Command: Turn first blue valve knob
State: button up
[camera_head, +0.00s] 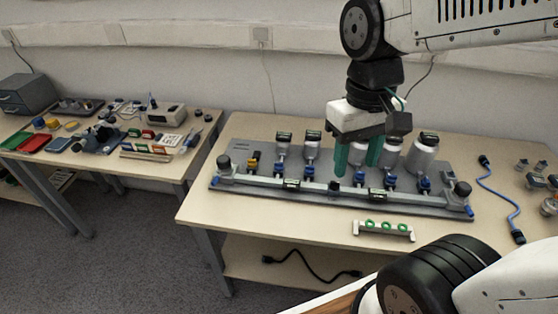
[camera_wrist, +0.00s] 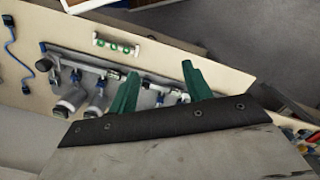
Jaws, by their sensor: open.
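The grey rig plate (camera_head: 447,208) lies on the near table and carries a row of small blue valve knobs in front of white cylinders. The leftmost blue knob (camera_head: 277,169) and the one beside it (camera_head: 309,170) show clear of my gripper. Further blue knobs (camera_head: 391,183) stand to the right. My gripper (camera_head: 358,160), with two green fingers, is open and empty above the middle of the rig. In the wrist view my open gripper (camera_wrist: 161,74) shows the rig between and beside its fingers, with one blue knob (camera_wrist: 76,75) to the left. I cannot tell the exact gap to the rig.
A white holder with green rings (camera_head: 384,230) lies in front of the rig. A blue cable (camera_head: 502,194) lies to its right, with small metal parts (camera_head: 531,166) beyond. Dark round posts (camera_head: 224,163) stand at the rig's ends. A second table with trays and tools stands left.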

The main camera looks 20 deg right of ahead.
jog(key=w+f+n+g, duration=0.1)
jog(key=w+f, duration=0.2)
jog(key=w, duration=0.3)
jog(key=w+f+n, duration=0.2)
jog(key=w+f, duration=0.1)
jog(key=w, duration=0.2)
jog(key=n+t, duration=0.2)
jog(key=n, duration=0.6)
send_over(279, 163)
notch_tip(279, 163, down, 13)
jog(key=shift+r, duration=0.2)
jog(key=shift+w+f+n, duration=0.15)
jog(key=shift+n, duration=0.25)
jog(key=shift+f, duration=0.25)
notch_tip(279, 163, down, 7)
jog(key=shift+f, duration=0.1)
jog(key=shift+c, duration=0.2)
jog(key=c, duration=0.9)
